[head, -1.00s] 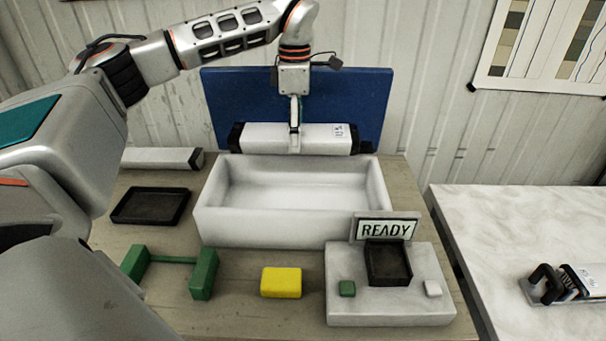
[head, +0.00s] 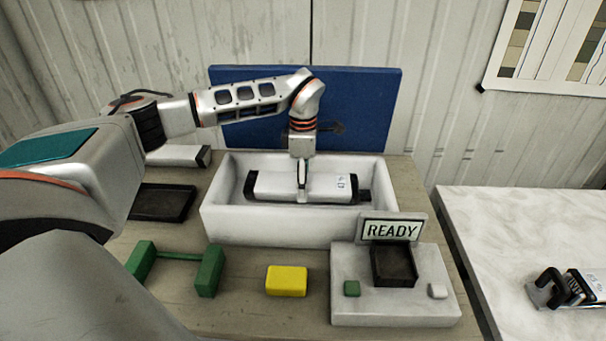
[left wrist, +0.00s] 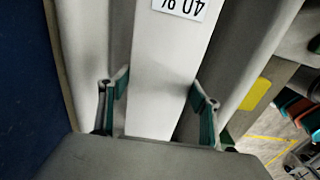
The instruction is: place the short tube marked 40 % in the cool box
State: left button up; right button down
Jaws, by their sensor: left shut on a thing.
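The short tube (head: 325,187) is white with black end caps and a printed label. In the left wrist view the tube (left wrist: 165,75) shows its label reading 40 %, upside down. My left gripper (head: 302,190) is shut on the tube near its middle; its fingers (left wrist: 155,100) stand on both sides of it. The tube lies level inside the white cool box (head: 290,233), lengthwise, below the rim. Whether it touches the box floor is hidden by the front wall. My right gripper is not in view.
Another white tube (head: 178,156) lies behind the box on the left. A black tray (head: 163,203), a green stand (head: 209,270), a yellow block (head: 286,281) and a device with a READY sign (head: 392,230) surround the box. A blue panel (head: 365,110) stands behind.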

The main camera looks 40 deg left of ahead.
pick_arm(q)
jog(key=shift+w+f, duration=0.1)
jog(key=shift+f, duration=1.6)
jog(key=o, duration=2.1)
jog(key=shift+f, duration=0.2)
jog(key=shift+c, duration=0.2)
jog(key=shift+r, duration=0.1)
notch_tip(320, 180, up, 12)
jog(key=shift+r+b, duration=0.1)
jog(key=shift+b, duration=0.2)
